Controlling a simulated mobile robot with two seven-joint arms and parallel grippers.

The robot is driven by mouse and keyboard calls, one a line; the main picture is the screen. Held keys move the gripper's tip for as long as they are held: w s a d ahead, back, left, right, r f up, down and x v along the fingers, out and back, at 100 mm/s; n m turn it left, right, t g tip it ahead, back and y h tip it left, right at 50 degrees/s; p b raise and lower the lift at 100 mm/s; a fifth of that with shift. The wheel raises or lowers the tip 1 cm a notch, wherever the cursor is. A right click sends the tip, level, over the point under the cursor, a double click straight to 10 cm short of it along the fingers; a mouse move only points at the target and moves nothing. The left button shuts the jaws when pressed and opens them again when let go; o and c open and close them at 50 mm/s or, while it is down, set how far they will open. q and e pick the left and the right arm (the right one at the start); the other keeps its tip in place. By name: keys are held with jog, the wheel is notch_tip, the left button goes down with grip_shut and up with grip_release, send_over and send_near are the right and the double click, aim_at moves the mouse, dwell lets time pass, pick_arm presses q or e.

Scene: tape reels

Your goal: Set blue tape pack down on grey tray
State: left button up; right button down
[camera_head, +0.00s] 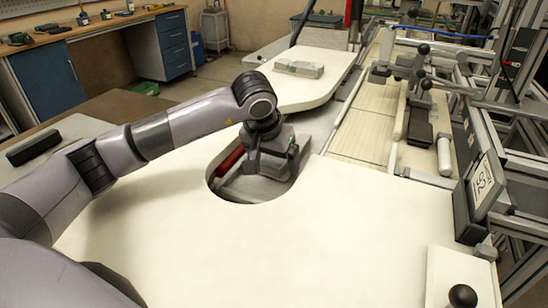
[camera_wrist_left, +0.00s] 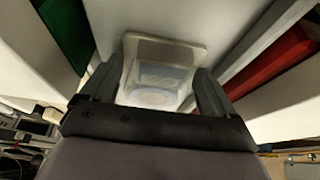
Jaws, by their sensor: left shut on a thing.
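My left gripper (camera_head: 270,168) reaches down into the rounded cutout of the white table. In the left wrist view my left gripper (camera_wrist_left: 160,78) is shut on a pale, clear-looking pack (camera_wrist_left: 160,55) with a round shape inside and a faint bluish tint. I take it for the blue tape pack. In the head view the fingers largely hide the pack. A grey surface (camera_head: 250,187) shows below the fingers in the cutout; I cannot tell what it belongs to. A grey moulded piece (camera_head: 300,68), possibly the grey tray, lies on the far white table. My right gripper is not in view.
The white table (camera_head: 330,220) is bare around the cutout. A red part (camera_head: 230,160) sits at the cutout's left edge. Red (camera_wrist_left: 280,58) and green (camera_wrist_left: 65,30) parts flank the pack in the wrist view. A metal frame with fixtures (camera_head: 420,100) stands at right.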

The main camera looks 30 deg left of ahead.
pick_arm(q)
jog(key=o, duration=0.9)
jog(key=v, duration=1.2)
